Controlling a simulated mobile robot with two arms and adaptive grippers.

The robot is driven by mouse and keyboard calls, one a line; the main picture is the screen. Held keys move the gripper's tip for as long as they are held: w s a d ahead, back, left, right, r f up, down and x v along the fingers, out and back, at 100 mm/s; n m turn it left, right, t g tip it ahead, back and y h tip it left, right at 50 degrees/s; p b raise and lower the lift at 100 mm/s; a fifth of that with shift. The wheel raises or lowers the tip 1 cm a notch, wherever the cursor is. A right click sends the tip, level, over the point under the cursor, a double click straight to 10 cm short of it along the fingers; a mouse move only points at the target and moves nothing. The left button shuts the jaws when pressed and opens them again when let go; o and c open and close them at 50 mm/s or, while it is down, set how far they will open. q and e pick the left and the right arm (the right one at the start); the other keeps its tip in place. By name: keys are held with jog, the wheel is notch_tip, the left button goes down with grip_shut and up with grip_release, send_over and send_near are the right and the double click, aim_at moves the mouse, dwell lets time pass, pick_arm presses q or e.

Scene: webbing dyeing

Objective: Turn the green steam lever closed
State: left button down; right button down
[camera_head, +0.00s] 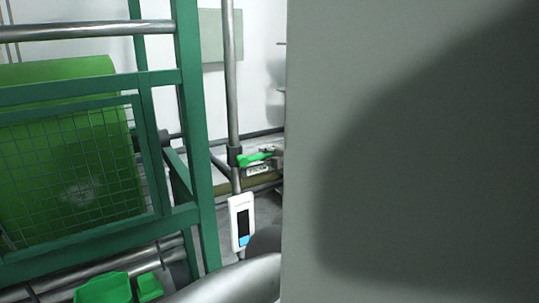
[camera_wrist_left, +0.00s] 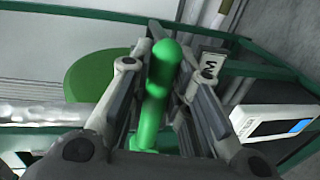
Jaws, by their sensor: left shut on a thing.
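The green steam lever (camera_head: 251,159) sits beside the vertical steel pipe in the middle of the head view. In the left wrist view the green lever (camera_wrist_left: 158,88) is a round-ended bar lying lengthwise between the two fingers. My left gripper (camera_head: 271,156) is at the lever, partly hidden by the grey panel in the head view. In the left wrist view my left gripper (camera_wrist_left: 160,65) is shut on the lever, one finger along each side. The lever's pivot is hidden. My right gripper is not in view.
A large grey panel (camera_head: 410,130) blocks the right half of the head view. A green frame (camera_head: 197,130) with mesh before a green drum (camera_head: 65,75) stands at left. A white device with a dark screen (camera_head: 242,222) is below the lever, close to my arm.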

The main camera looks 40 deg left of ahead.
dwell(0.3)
pick_arm(q)
jog(key=c, duration=1.3)
grip_release()
jog(key=shift+f, duration=0.15)
notch_tip(320, 180, up, 10)
jog(key=shift+r, duration=0.1)
